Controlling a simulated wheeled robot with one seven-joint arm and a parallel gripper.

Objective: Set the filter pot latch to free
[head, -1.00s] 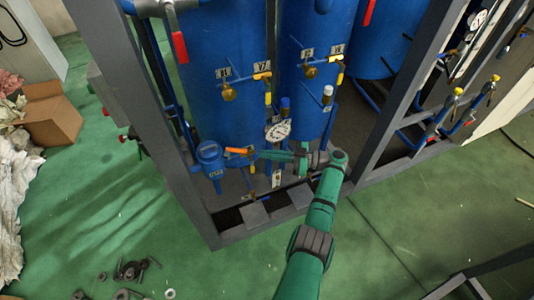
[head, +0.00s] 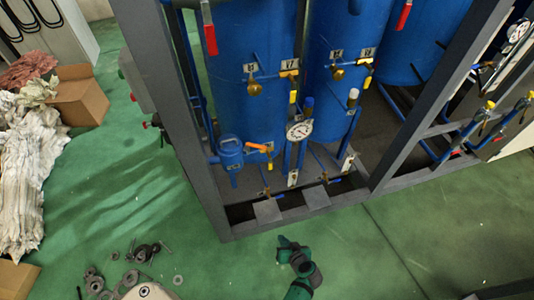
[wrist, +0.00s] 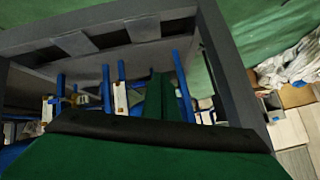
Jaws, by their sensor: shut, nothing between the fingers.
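In the head view, part of my green arm shows at the bottom, in front of the frame and apart from the pot. In the wrist view, my gripper (wrist: 167,78) has its green fingers close together and empty, pointing toward the frame's base. The pot and latch cannot be made out clearly in that view.
A round gauge (head: 299,130) and several blue pipes with valves stand right of the pot. A grey post (head: 172,110) rises to its left. Loose metal parts (head: 140,252) lie on the green floor. A cardboard box (head: 80,98) stands at the left.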

